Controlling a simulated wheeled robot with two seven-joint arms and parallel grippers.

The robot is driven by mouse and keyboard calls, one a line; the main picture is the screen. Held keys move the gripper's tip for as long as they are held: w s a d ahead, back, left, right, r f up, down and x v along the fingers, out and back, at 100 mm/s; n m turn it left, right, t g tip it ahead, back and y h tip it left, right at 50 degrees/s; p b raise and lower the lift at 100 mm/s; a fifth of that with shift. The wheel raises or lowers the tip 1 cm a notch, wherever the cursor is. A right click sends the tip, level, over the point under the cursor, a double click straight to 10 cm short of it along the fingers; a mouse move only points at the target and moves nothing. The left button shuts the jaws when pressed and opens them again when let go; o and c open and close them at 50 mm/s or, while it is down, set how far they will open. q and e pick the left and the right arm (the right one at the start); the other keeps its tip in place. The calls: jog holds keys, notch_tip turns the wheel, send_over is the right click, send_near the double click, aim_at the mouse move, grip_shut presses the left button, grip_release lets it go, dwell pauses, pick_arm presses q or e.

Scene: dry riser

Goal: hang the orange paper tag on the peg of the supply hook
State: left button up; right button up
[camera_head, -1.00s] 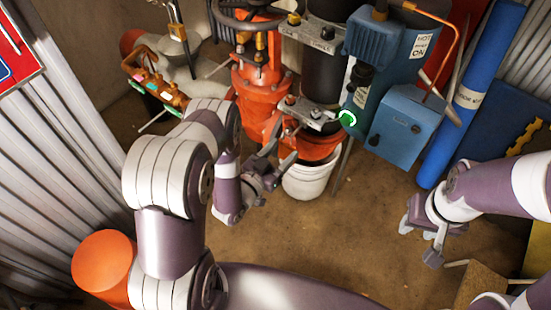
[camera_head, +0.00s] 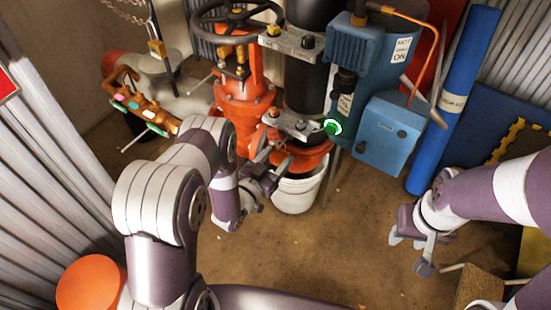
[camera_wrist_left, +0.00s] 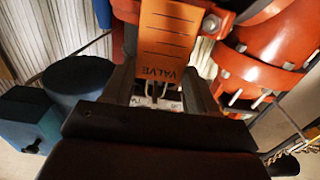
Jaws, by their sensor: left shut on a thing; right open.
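In the left wrist view the orange paper tag (camera_wrist_left: 166,38), with lines and the word VALVE, stands out between the two fingers of my left gripper (camera_wrist_left: 165,85). The gripper is shut on its near end. In the head view my left gripper (camera_head: 274,165) is beside the lower grey bracket (camera_head: 295,124) and above the white bucket; the tag is too small to make out there. I cannot pick out the supply hook or its peg for certain in either view. My right gripper (camera_head: 409,253) is open and empty at the right, over the floor.
The orange riser pipe (camera_head: 240,95) with its handwheel stands behind my left gripper. A blue box (camera_head: 388,137) and blue tube (camera_head: 452,105) stand to the right. A white bucket (camera_head: 297,194) sits below. The floor in the middle is clear.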

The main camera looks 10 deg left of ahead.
pick_arm(q)
jog(key=o, duration=1.1)
jog(key=shift+s, duration=0.15)
